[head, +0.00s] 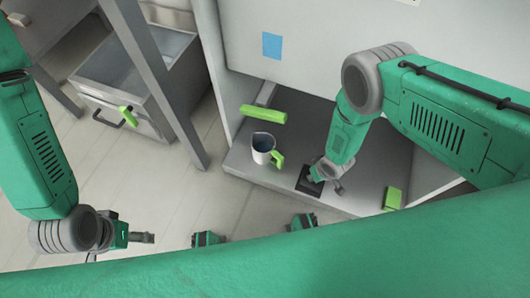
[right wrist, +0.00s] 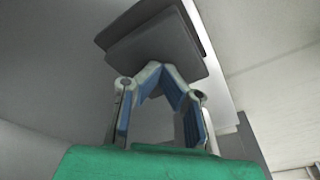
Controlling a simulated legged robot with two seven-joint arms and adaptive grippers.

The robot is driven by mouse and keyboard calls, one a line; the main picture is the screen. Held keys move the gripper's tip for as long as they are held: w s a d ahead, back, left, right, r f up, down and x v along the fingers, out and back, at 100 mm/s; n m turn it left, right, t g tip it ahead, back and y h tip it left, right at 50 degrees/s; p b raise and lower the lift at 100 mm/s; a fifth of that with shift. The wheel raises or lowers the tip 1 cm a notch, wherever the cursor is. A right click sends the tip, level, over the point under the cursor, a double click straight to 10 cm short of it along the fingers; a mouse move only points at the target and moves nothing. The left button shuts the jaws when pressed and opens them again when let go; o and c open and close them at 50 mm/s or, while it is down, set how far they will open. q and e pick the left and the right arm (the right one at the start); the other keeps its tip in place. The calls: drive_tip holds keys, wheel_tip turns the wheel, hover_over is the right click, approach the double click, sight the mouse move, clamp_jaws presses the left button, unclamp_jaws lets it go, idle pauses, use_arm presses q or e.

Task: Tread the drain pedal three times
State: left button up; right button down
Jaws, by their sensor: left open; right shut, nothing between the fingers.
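A dark square plate (head: 309,181), which looks like the drain pedal, lies low on the grey ledge in the head view. It also shows in the right wrist view (right wrist: 150,38) as a grey plate just beyond the fingertips. My right gripper (head: 328,181) is at the plate's right side, pointing down, with its fingertips (right wrist: 160,68) together and nothing between them. Its fingertips overlap the plate in the right wrist view; I cannot tell whether they touch it. My left gripper (head: 145,238) is open and empty above the floor at the lower left, far from the plate.
A light jug (head: 262,147) with a green handle stands on the ledge left of the plate, below a green bar (head: 263,115). A green block (head: 393,198) is at the right. A grey sink cabinet (head: 138,75) stands at the upper left. Floor between is clear.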

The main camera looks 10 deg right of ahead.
drive_tip(key=shift+f, duration=1.1)
drive_tip(key=shift+r+p, duration=3.1)
drive_tip(key=shift+r, duration=0.7)
